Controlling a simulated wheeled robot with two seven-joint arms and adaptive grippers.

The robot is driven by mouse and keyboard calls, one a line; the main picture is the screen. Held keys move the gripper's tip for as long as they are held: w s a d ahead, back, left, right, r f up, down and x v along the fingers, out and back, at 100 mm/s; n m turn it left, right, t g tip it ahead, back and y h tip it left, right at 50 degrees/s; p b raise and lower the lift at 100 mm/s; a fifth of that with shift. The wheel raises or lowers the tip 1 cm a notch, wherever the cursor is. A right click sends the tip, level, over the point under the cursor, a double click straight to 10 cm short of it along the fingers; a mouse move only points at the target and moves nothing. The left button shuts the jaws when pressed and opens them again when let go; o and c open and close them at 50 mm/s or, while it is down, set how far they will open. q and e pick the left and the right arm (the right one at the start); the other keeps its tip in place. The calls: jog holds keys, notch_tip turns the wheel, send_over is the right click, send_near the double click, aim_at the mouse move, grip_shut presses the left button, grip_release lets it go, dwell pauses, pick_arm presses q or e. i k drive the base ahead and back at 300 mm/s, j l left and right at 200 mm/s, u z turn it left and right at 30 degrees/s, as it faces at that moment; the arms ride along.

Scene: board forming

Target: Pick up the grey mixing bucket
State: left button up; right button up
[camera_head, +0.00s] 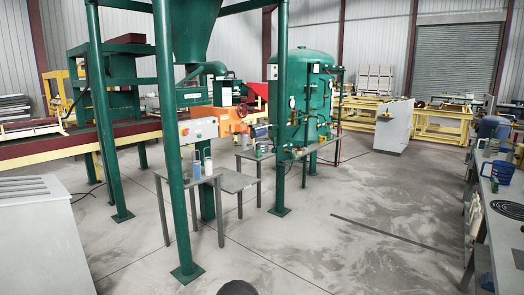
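I cannot make out a grey mixing bucket for certain in the head view. A blue, bucket-like container with a handle (498,172) stands on the workbench (499,232) at the right edge. A larger blue rounded object (493,127) is farther back on that side. Small cylindrical containers (208,165) stand on a grey metal table (196,182) left of centre. Neither of my grippers shows. A dark rounded shape at the bottom middle is too cut off to identify.
Green posts (172,150) of a hopper frame stand at the left. A green tank (303,92) is at the centre back. A pale grey cabinet (40,240) fills the lower left. The concrete floor (370,225) is open between the tank and the right workbench.

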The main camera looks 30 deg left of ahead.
aim_at(262, 143)
jog(key=i+j+u, duration=0.3)
jog(key=i, duration=0.15)
jog(key=i+j+u, duration=0.25)
jog(key=i, duration=0.85)
jog(key=i+u, duration=0.25)
jog(key=i, duration=1.95)
jog(key=i+l, duration=0.1)
jog(key=i, duration=1.05)
jog(key=i+u, duration=0.4)
jog(key=i+l+u, duration=0.15)
jog(key=i+u, duration=0.25)
jog(key=i+l+u, duration=0.25)
jog(key=u, duration=0.15)
jog(key=i+l+u, duration=0.4)
jog(key=k+j, duration=0.05)
jog(key=k, duration=0.05)
